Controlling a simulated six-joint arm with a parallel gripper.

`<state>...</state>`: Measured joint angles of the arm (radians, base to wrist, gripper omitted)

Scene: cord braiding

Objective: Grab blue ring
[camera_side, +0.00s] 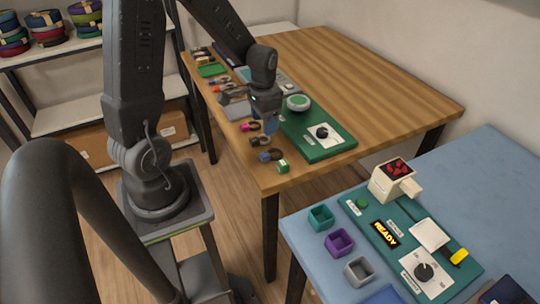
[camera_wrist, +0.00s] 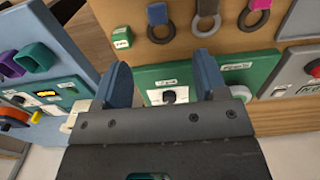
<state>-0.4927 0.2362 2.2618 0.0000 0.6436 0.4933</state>
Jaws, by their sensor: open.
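The blue ring (camera_wrist: 157,14) lies on the wooden table, a blue tab joined to a dark loop; it is in the upper middle of the wrist view. In the side view the blue ring (camera_side: 266,156) is near the table's front corner, beside a small green block (camera_side: 283,166). My gripper (camera_side: 270,124) is above the table near the row of rings. In the wrist view my gripper (camera_wrist: 164,68) shows two blue-grey fingers spread apart with nothing held between them. The blue ring is beyond the fingertips, apart from them.
A grey ring (camera_wrist: 207,14) and a pink ring (camera_wrist: 257,10) lie beside the blue one. A green panel with a knob (camera_side: 322,133) is close to the gripper. A blue table (camera_side: 470,170) with several small boxes stands front right.

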